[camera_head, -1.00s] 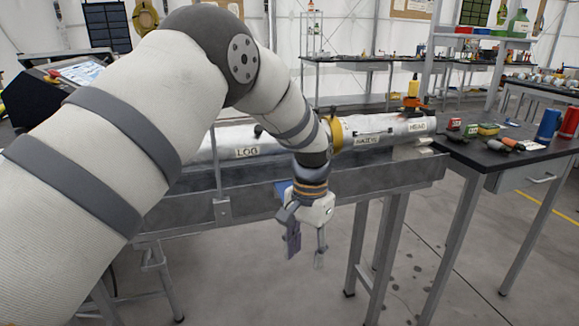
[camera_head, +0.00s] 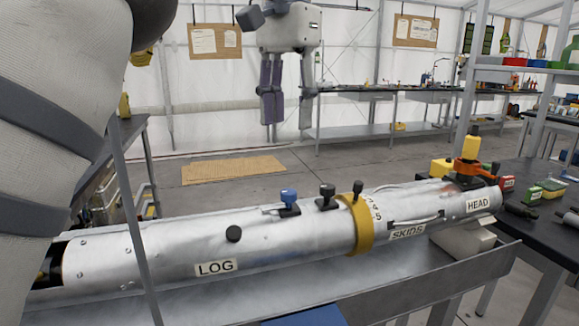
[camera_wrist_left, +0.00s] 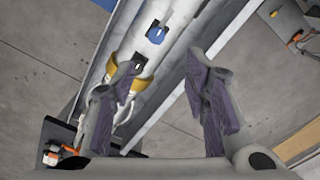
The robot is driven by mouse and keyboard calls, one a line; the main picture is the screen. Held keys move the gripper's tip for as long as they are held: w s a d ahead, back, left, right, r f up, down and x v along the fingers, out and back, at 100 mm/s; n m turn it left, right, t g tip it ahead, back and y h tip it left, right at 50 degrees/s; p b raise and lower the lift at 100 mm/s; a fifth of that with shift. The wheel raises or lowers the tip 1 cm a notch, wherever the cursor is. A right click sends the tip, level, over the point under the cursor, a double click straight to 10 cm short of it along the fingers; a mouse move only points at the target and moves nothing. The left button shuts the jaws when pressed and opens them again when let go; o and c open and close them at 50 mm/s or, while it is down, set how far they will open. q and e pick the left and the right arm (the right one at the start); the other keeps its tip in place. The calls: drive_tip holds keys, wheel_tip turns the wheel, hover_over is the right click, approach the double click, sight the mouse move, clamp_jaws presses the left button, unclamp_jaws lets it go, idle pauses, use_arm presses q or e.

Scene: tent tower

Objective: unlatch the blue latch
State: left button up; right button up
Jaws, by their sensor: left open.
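The blue latch (camera_head: 289,198) is a small blue knob on a dark base, on top of the silver tube (camera_head: 190,248). It also shows in the left wrist view (camera_wrist_left: 155,34), at the top, beyond the fingertips. A similar black latch (camera_head: 327,192) stands just to its right. My left gripper (camera_head: 287,118) hangs in the air with fingers pointing down, apart from the tube and high in the head view. Its purple-padded fingers (camera_wrist_left: 163,72) are spread with nothing between them. My right gripper is not in view.
The tube lies in a grey metal trough (camera_head: 430,275) and carries a yellow ring (camera_head: 360,225). An orange and yellow fitting (camera_head: 470,160) stands on its right end. A dark table (camera_head: 550,215) with small items is at the right. The air above the tube is clear.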

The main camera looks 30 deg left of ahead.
use_arm(q)
drive_tip(key=p, duration=0.1)
hover_over(288, 191)
drive_tip(key=f, duration=0.4)
drive_tip(key=shift+s+d+f, duration=0.1)
drive_tip(key=shift+s, duration=0.2)
drive_tip(key=f, duration=0.6)
drive_tip(key=shift+w+f+p, duration=0.25)
drive_tip(key=shift+f+p, duration=0.05)
drive_tip(key=shift+f, duration=0.05)
drive_tip(key=shift+w+f, duration=0.1)
drive_tip(key=shift+f, duration=0.3)
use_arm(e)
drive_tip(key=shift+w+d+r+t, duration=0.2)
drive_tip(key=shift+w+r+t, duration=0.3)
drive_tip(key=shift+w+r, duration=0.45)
use_arm(q)
drive_tip(key=shift+c, duration=0.6)
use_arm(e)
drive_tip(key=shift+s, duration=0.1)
use_arm(q)
clamp_jaws()
